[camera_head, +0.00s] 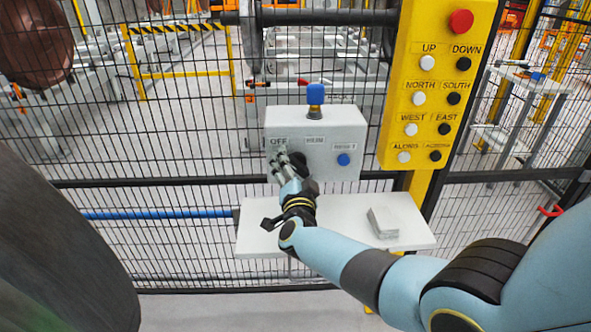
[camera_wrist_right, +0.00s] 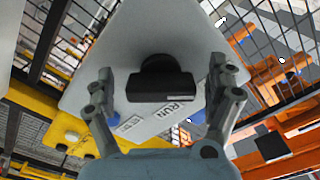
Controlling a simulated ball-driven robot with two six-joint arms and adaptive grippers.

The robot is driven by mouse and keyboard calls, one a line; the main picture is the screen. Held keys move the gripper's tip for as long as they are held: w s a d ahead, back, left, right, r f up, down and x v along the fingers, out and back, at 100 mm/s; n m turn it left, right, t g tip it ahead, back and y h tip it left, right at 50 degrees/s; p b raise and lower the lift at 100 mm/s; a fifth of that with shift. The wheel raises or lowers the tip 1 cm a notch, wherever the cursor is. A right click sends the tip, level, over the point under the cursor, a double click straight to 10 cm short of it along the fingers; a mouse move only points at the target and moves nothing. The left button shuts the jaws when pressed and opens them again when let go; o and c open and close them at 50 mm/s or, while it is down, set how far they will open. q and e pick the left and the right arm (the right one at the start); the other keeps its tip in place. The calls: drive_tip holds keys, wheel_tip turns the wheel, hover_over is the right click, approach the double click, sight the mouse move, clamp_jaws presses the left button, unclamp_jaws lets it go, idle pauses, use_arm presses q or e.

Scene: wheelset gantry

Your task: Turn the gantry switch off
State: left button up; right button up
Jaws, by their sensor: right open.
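The gantry switch is a black rotary knob (camera_head: 297,160) on the front of a light grey control box (camera_head: 330,120), near an OFF label (camera_head: 279,142). My right gripper (camera_head: 283,162) is at the left part of the box front and partly hides the switch. In the right wrist view the black knob (camera_wrist_right: 160,88) sits between the two spread fingers of the open right gripper (camera_wrist_right: 163,72), with gaps at both sides. A RUN label (camera_wrist_right: 178,107) shows beside the knob. My left gripper is not in view.
A blue button (camera_head: 343,160) is on the box's right side, and a blue lamp (camera_head: 316,94) stands on top. A yellow button panel (camera_head: 437,90) with a red button hangs at right. A white shelf (camera_head: 345,240) below holds a small grey block (camera_head: 382,222). Wire fencing stands behind.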

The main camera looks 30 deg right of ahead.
drive_tip(key=v, duration=1.2)
